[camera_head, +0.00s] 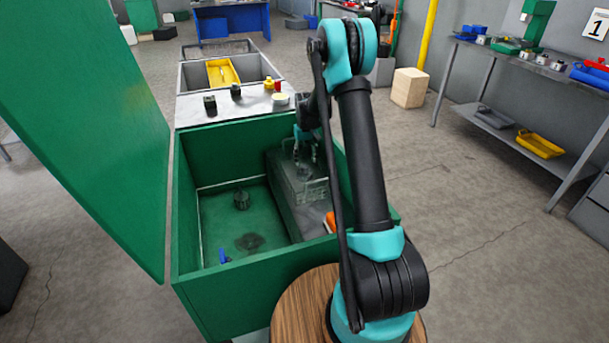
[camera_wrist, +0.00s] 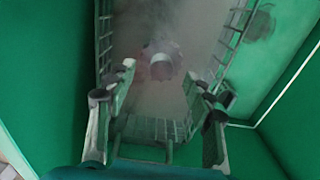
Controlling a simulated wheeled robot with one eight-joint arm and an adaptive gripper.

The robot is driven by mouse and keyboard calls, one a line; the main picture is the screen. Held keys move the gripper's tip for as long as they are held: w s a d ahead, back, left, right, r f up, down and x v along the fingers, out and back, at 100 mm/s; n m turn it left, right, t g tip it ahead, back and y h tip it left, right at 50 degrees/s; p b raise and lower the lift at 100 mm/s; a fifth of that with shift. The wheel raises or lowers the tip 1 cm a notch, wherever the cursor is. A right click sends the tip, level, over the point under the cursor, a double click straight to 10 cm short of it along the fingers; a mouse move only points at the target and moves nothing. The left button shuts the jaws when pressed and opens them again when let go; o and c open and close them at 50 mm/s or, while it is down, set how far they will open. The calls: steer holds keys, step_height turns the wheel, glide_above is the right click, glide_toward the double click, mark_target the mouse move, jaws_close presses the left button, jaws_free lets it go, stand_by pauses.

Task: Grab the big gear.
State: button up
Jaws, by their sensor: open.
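A pale round gear-like part (camera_wrist: 163,60) with a raised hub lies in a wire basket (camera_wrist: 245,22) in the wrist view; I take it for the big gear. In the head view the basket (camera_head: 312,192) stands on a grey ledge inside the green box, and the gear (camera_head: 304,172) shows only faintly through haze. My gripper (camera_head: 306,152) points down into the basket from above. In the wrist view my gripper (camera_wrist: 158,78) is open and empty, its fingers spread to the left and right just short of the gear. Contact is not visible.
The green box (camera_head: 240,275) has high walls and a raised lid (camera_head: 85,120) at left. A dark part (camera_head: 241,199), a dark disc (camera_head: 249,242) and a blue fitting (camera_head: 224,256) are on its floor. An orange item (camera_head: 331,222) sits near the ledge's front.

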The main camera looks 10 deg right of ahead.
mark_target(304, 166)
steer(key=f, duration=0.5)
steer(key=shift+w+a, duration=0.2)
steer(key=shift+w, duration=0.05)
steer(key=shift+c, duration=0.5)
jaws_close()
